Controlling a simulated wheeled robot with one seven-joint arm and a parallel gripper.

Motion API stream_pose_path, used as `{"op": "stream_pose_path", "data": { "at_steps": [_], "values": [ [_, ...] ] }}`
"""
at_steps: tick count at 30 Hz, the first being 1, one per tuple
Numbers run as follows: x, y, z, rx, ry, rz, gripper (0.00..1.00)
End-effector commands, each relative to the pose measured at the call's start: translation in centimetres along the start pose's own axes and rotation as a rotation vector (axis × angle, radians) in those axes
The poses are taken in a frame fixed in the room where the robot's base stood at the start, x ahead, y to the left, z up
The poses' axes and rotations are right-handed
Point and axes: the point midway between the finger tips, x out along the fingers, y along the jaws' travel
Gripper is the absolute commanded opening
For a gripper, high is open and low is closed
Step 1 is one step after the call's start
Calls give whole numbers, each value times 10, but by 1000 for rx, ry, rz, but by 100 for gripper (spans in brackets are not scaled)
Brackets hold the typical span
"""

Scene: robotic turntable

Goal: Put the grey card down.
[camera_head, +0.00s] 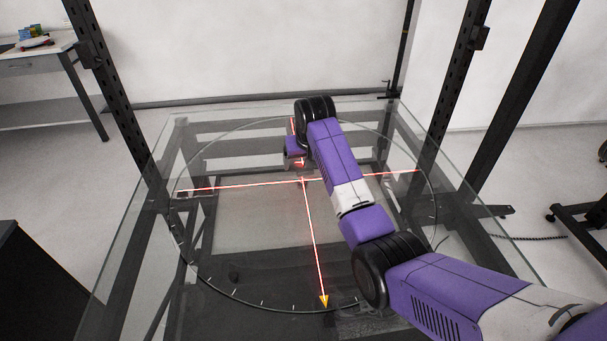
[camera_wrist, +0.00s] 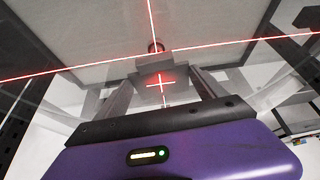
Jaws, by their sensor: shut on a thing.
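My gripper (camera_head: 297,162) is over the far middle part of the round glass turntable (camera_head: 262,305), close to where the red laser lines cross. In the wrist view, the fingers of my gripper (camera_wrist: 165,76) come in from both sides and are shut on a small flat grey piece, which I take for the grey card (camera_wrist: 176,64). A red cross of light falls between the fingers. In the head view the card is hidden or too small to make out. I cannot tell whether it touches the glass.
The turntable has a dark ring with tick marks and sits in a glass-topped frame with dark posts (camera_head: 115,90). An orange arrow tip (camera_head: 324,301) ends one laser line near the front. The glass left of my arm looks clear. A side table (camera_head: 38,60) stands far left.

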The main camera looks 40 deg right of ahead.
Motion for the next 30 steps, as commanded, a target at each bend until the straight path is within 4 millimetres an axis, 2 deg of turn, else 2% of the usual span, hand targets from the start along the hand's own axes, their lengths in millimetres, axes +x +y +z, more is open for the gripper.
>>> {"op": "stream_pose_path", "data": {
  "at_steps": [15,29,30],
  "values": [
    [48,0,24,0,0,0,43],
    [54,0,27,0,1,0,43],
    [54,0,26,0,1,0,85]
  ]
}}
